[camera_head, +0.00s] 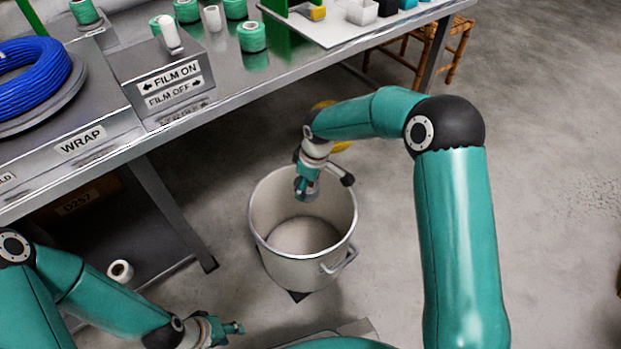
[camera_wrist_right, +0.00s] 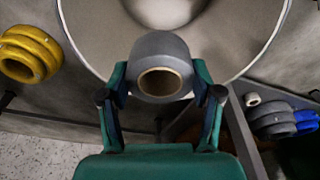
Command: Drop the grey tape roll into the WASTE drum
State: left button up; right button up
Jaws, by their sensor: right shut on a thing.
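The grey tape roll (camera_wrist_right: 158,49) with its brown core is between the two fingers of my right gripper (camera_wrist_right: 160,82) in the right wrist view. In the head view my right gripper (camera_head: 306,190) hangs over the open mouth of a pale metal drum (camera_head: 283,264), near its back rim. The drum also fills the top of the wrist view (camera_wrist_right: 253,40). No WASTE label shows on its visible side. The drum floor that I can see looks bare. My left gripper (camera_head: 232,329) is low at the bottom of the head view, away from the drum; its jaw opening is too small to judge.
The metal bench (camera_head: 222,83) runs behind the drum, with a blue cable coil (camera_head: 35,75), a FILM ON box (camera_head: 165,75) and green rolls (camera_head: 251,36). A white roll (camera_head: 120,271) lies under the bench. Yellow coils (camera_wrist_right: 28,55) are beside the drum. Floor at right is clear.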

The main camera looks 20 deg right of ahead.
notch_tip(320, 180, down, 6)
jog(key=b, duration=0.4)
jog(key=o, duration=1.2)
jog(key=shift+o, duration=0.2)
jog(key=shift+r, duration=0.1)
jog(key=r, duration=0.7)
jog(key=s+d+r, duration=0.1)
jog(key=r, duration=0.3)
jog(key=shift+s+r, duration=0.1)
jog(key=shift+r, duration=0.2)
jog(key=shift+d, duration=0.1)
